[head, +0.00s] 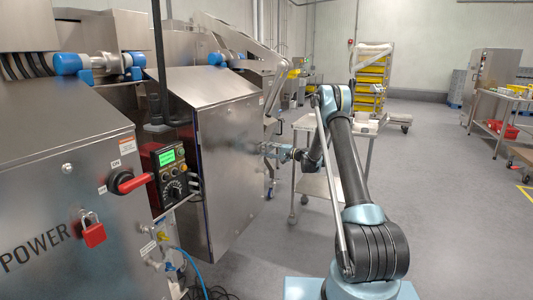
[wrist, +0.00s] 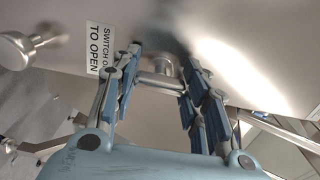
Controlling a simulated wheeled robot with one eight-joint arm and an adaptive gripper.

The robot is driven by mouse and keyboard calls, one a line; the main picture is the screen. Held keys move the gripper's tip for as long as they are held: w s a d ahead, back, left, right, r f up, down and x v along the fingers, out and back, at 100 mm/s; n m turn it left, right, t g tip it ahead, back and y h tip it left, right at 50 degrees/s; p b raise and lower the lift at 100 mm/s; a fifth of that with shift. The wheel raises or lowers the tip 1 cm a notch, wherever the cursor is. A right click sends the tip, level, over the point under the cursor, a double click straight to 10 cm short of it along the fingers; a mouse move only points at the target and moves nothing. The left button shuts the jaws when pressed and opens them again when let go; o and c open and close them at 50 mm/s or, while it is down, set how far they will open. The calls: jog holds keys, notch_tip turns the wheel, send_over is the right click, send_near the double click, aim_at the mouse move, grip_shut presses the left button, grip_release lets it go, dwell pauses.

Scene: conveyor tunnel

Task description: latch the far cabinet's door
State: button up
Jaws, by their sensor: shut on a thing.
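The far cabinet (head: 232,150) is a steel box with a sloped top, beyond the power cabinet. Its door faces right, toward my arm, and appears flush or nearly so; I cannot tell if it is fully closed. My gripper (head: 270,148) is at this door, about mid-height. In the wrist view my gripper (wrist: 163,58) has its blue fingers on either side of a metal latch handle (wrist: 158,78) and is shut on it. A second round-ended latch handle (wrist: 22,48) stands out at the left. A label (wrist: 101,50) reading "TO OPEN" is between them.
The power cabinet (head: 70,200) with a red switch and a red padlock (head: 92,232) stands at the near left. A control box (head: 168,175) hangs beside it. A steel cart (head: 318,185) stands behind my arm.

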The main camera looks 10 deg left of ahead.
jog(key=shift+w+d+f, duration=0.1)
dwell(0.4)
jog(key=o, duration=1.1)
jog(key=v, duration=1.2)
